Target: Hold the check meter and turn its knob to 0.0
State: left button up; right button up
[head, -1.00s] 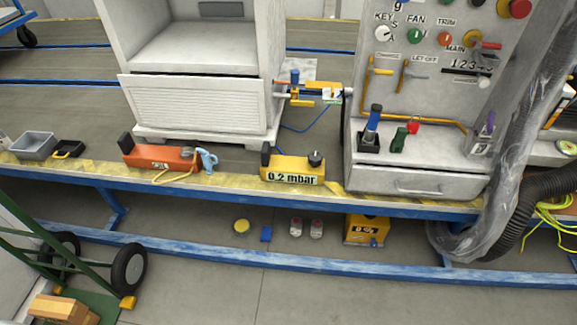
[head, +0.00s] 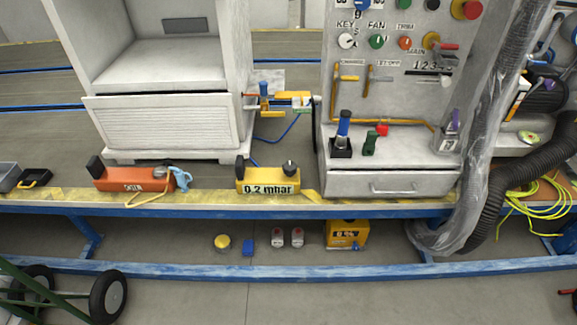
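The yellow check meter (head: 268,180) stands on the front edge of the bench, left of the control cabinet. Its front label reads 0.2 mbar. A dark round knob (head: 290,168) sits on top at its right end, and a black block (head: 240,168) stands at its left end. Neither of my grippers shows in the head view, and nothing touches the meter.
An orange device (head: 130,179) with a light-blue clip lies left of the meter. The control cabinet drawer (head: 392,185) is to the right. A black hose (head: 490,205) hangs over the bench's right side. A wheeled cart (head: 60,290) stands at the lower left. The floor in front is mostly clear.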

aim_at(290, 168)
jog(key=i+j, duration=0.15)
jog(key=i, duration=0.3)
jog(key=i+j, duration=0.15)
jog(key=i, duration=0.3)
jog(key=i+j, duration=0.15)
jog(key=i, duration=0.25)
